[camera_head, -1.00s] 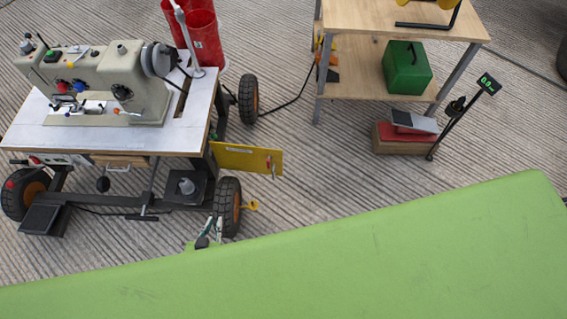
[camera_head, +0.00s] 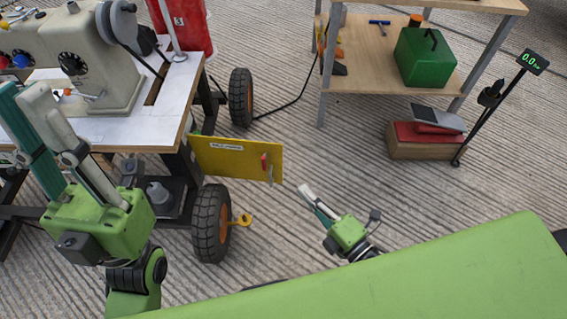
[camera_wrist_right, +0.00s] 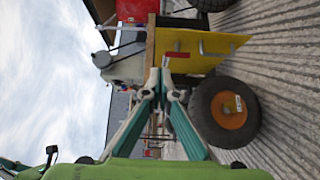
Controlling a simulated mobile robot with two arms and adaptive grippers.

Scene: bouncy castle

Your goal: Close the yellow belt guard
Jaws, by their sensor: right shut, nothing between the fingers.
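The yellow belt guard (camera_head: 235,158) stands out sideways from the right end of the sewing machine table, swung open. It has a label and a small red handle (camera_head: 264,161) near its free edge. It also shows in the right wrist view (camera_wrist_right: 205,42), beyond the fingertips. My right gripper (camera_head: 312,199) is shut and empty, to the lower right of the guard and apart from it in the head view. Its fingertips meet in the right wrist view (camera_wrist_right: 157,84). My left gripper (camera_head: 22,93) is in front of the table at the left, fingers pointing up; their gap is unclear.
The sewing machine (camera_head: 80,60) stands on the white-topped table (camera_head: 120,128). A black wheel (camera_head: 211,222) with a yellow hook beside it sits below the guard. A wooden shelf (camera_head: 380,75) holds a green box (camera_head: 425,58). Open floor lies right of the guard.

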